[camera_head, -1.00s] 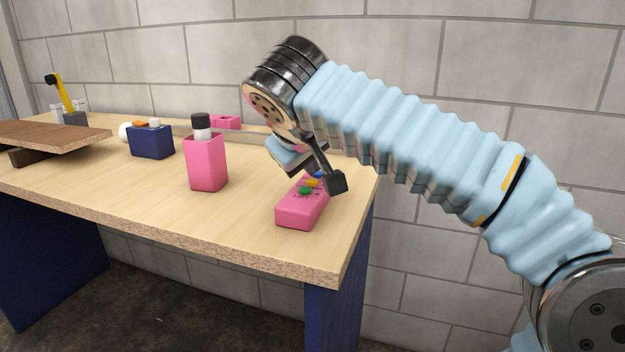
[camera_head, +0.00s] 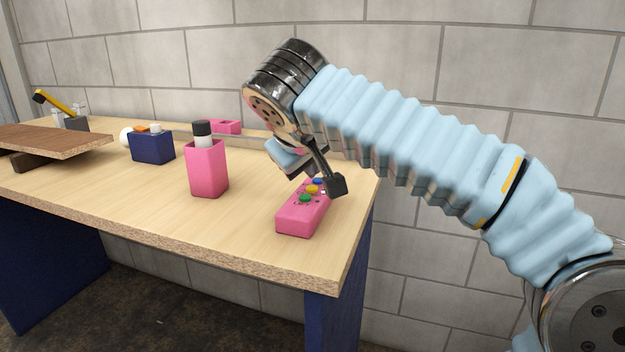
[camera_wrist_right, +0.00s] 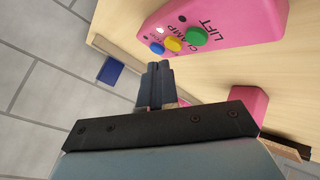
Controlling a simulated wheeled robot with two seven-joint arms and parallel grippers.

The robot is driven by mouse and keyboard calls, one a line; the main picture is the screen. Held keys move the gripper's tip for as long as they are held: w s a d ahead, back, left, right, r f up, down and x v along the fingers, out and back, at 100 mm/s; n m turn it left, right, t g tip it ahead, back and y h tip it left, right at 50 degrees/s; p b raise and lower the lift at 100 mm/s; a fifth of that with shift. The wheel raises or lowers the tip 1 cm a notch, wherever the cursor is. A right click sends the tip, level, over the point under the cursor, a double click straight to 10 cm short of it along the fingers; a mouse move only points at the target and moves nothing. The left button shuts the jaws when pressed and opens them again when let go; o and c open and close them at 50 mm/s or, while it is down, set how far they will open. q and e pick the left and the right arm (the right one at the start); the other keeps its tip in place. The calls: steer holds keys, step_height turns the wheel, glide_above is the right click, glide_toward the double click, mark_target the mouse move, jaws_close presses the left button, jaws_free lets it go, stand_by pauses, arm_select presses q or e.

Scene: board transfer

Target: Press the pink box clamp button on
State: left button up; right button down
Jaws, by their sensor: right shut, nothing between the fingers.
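The pink button box (camera_head: 292,220) lies near the table's right end. It carries a green button (camera_head: 305,198), a yellow button (camera_head: 313,189) and a blue button (camera_head: 318,181). In the right wrist view the pink box (camera_wrist_right: 250,25) reads LIFT by the green button (camera_wrist_right: 197,37) and CLAMP by the yellow button (camera_wrist_right: 173,45); one small light near the blue button (camera_wrist_right: 157,48) is white. My right gripper (camera_head: 337,186) is shut and empty, its tips close by the buttons; contact cannot be told. A yellow clamp lever (camera_head: 58,104) with a black tip leans left behind the brown board (camera_head: 50,138).
A pink holder (camera_head: 207,172) with a black-capped bottle stands mid-table. A blue box (camera_head: 152,149) with small items and a small pink block (camera_head: 226,127) are farther back. The bare tabletop (camera_head: 150,195) is clear in front; a block wall stands behind.

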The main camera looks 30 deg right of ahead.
mark_target(310, 189)
steer(key=shift+r, duration=0.15)
step_height(310, 189, up, 4)
steer(key=p, duration=0.4)
steer(key=shift+r, duration=0.95)
